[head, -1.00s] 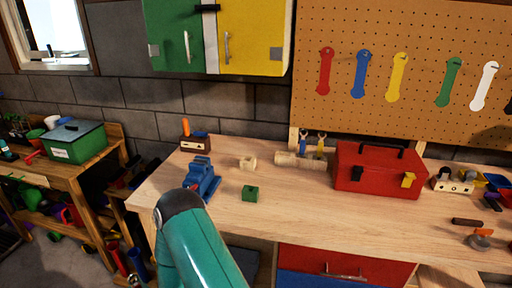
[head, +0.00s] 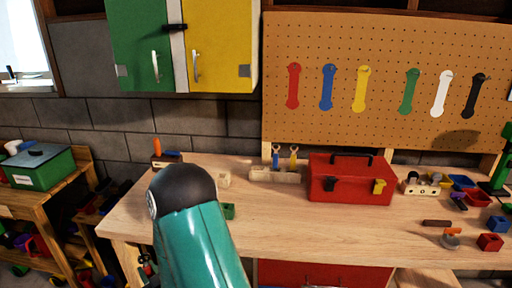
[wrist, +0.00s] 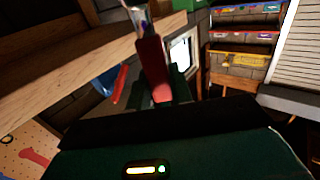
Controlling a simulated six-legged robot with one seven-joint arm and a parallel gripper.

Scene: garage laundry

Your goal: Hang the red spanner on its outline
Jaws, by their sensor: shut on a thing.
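The red spanner (wrist: 150,65) shows in the wrist view, held upright between the jaws of my gripper (wrist: 162,95), which is shut on it. Part of it is hidden by the jaws. The red outline (head: 293,86) is the leftmost of a row of coloured shapes on the brown pegboard (head: 390,115), with a peg near its top. A red shape (wrist: 38,158) on a pegboard shows at the lower left of the wrist view, apart from the spanner. My gripper is out of the head view; only my teal arm shows there.
Blue, yellow, green, white and black shapes continue along the board. Below stands a wooden workbench (head: 350,228) with a red toolbox (head: 348,183) and a wooden rack (head: 274,175) holding blue and yellow tools. A green and yellow cabinet (head: 222,50) hangs left of the board.

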